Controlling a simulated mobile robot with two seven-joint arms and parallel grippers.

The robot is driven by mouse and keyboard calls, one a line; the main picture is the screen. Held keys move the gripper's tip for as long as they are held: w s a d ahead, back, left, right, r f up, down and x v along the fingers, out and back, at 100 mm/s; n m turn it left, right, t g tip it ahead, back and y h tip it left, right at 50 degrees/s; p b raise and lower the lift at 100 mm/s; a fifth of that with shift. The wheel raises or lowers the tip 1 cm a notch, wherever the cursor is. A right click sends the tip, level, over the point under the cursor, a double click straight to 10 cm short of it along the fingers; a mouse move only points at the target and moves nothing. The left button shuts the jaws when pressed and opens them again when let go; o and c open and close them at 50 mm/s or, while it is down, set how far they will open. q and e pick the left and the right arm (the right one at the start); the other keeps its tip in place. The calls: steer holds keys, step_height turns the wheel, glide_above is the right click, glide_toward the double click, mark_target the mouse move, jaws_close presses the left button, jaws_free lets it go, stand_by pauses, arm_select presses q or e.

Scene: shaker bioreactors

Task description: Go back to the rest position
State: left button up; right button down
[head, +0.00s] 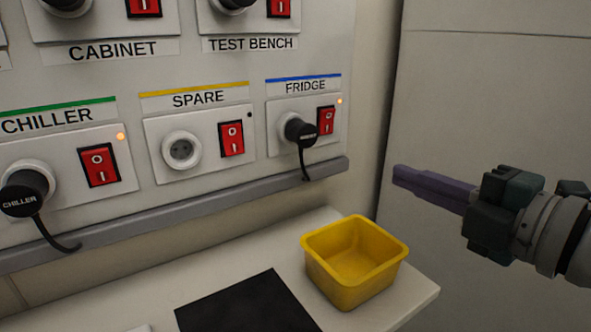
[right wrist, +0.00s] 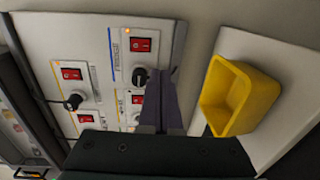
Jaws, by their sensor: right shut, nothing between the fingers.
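My right gripper (head: 398,174) is at the right of the head view, with its purple fingers together and pointing left. It is empty and held in the air, apart from the wall panel and above the level of the yellow bin. In the right wrist view its shut fingers (right wrist: 174,75) show in front of the panel. My left gripper is in neither view.
The panel has a fridge plug (head: 299,131) and a chiller plug (head: 25,193) in sockets; the spare socket (head: 182,150) is empty. A yellow bin (head: 355,262) and a black mat (head: 247,303) are on the white counter (head: 415,296). A grey ledge (head: 200,212) runs below the panel.

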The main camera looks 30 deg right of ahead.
steer(key=shift+s, duration=0.2)
stand_by(0.3)
steer(key=s+a+r+m+g+h+p, duration=0.1)
steer(key=s+a+r+m+g+p, duration=0.3)
steer(key=s+a+m+g+p, duration=0.45)
steer(key=s+a+r+m+g+p, duration=0.3)
steer(key=s+r+m+g+p, duration=0.15)
steer(key=s+m+p, duration=0.5)
step_height(320, 180, up, 37)
steer(key=n+p, duration=0.1)
steer(key=p, duration=3.7)
steer(key=shift+w+f+p, duration=0.2)
steer(key=shift+w+p, duration=0.1)
